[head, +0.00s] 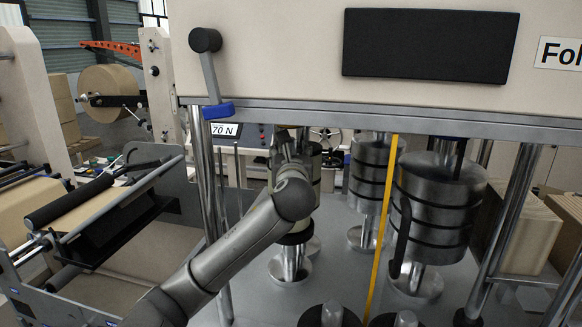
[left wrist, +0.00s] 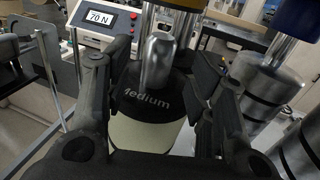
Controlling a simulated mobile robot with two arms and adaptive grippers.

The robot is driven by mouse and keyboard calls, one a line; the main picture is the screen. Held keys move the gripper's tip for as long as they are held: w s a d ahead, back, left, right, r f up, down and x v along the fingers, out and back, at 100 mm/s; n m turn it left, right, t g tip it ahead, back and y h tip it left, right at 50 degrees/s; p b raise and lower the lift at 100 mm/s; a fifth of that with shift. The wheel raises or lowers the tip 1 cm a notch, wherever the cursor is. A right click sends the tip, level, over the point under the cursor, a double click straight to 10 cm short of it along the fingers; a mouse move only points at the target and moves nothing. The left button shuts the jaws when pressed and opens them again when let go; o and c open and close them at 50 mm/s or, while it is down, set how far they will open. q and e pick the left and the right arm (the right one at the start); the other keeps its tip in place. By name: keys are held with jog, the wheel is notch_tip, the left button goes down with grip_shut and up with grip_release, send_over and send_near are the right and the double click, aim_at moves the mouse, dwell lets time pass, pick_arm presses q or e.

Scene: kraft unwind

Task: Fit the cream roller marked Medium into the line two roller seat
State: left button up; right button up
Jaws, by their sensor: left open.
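The roller marked Medium (left wrist: 146,95) shows in the left wrist view, with a black end carrying pale lettering, a cream body below and a metal shaft (left wrist: 157,62) rising from its end. My left gripper (left wrist: 150,78) is open, with one dark finger on each side of the roller. The shaft's top meets or passes behind a yellow-edged part (left wrist: 180,4); I cannot tell if they touch. In the head view my left gripper (head: 284,146) is mostly hidden by my arm at the machine's middle. I cannot identify the line two seat surely. My right gripper is not in view.
Steel banded cylinders (head: 437,205) stand right of my left arm, with a yellow upright bar (head: 381,225) between. A display reading 70 N (head: 224,130) is behind the arm. A metal beam (head: 400,122) crosses above. Black rollers (head: 70,200) and a paper web lie left.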

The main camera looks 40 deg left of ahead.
pick_arm(q)
jog(key=shift+b+v, duration=0.5)
jog(key=shift+v, duration=2.25)
